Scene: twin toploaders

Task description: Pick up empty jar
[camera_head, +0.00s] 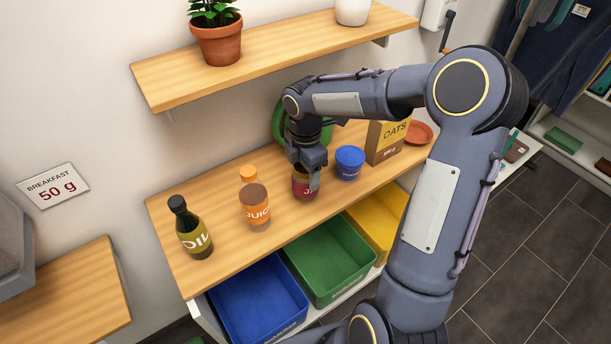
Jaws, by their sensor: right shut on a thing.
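A small jar (304,190) with a dark red label stands on the wooden counter (180,267), in the middle of a row of containers. My right gripper (308,178) points down over it and is shut on it; the fingers hide the jar's top. I cannot tell whether the jar is empty or whether it is lifted off the counter. My left gripper is not in view.
An oil bottle (191,230) and a juice bottle (255,203) stand left of the jar. A blue-lidded tub (349,163), an oats box (384,143) and an orange dish (418,132) are to the right. Blue (255,304), green (330,262) and yellow (376,222) bins sit below. A shelf (275,52) hangs above.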

